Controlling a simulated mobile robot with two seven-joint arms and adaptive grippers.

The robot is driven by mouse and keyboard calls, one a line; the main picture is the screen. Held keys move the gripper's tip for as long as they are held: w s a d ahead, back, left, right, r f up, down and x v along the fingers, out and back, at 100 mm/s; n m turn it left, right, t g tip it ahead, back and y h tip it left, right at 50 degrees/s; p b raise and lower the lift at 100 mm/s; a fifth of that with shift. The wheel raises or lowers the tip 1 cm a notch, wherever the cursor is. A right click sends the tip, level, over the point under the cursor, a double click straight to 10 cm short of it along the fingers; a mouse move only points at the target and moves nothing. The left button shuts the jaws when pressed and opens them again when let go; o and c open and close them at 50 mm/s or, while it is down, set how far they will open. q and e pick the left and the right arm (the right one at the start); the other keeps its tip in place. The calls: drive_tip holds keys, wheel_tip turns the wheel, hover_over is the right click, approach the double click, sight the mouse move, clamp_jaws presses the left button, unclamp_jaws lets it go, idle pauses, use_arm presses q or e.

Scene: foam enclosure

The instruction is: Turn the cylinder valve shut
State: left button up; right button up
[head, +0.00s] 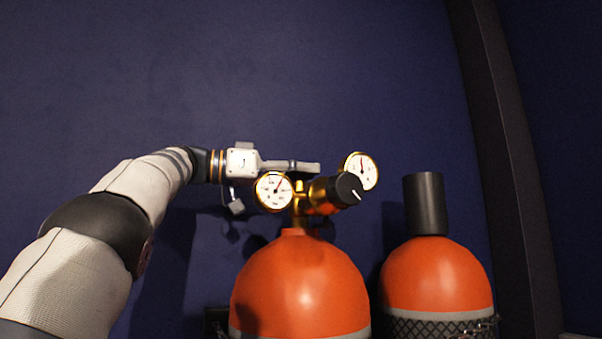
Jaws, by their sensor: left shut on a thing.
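An orange gas cylinder (300,285) stands upright at the centre. A brass valve and regulator body (299,205) rises from its neck, with a left gauge (274,191), a right gauge (361,170) and a black knob (345,189) bearing a white mark. My left gripper (305,167) reaches in from the left at the top of the brass fitting, behind the left gauge. Its fingers are shut on the cylinder valve; the valve's handle and the contact are mostly hidden by the fingers and regulator. My right gripper is out of view.
A second orange cylinder (437,275) with a black cap (424,204) stands close on the right, with dark mesh and a chain around its lower part. A dark blue wall (300,70) is behind, with a dark post (503,150) at right. Space above the fittings is clear.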

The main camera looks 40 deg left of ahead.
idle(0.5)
use_arm(q)
drive_tip(key=o, duration=1.2)
drive_tip(key=v, duration=1.2)
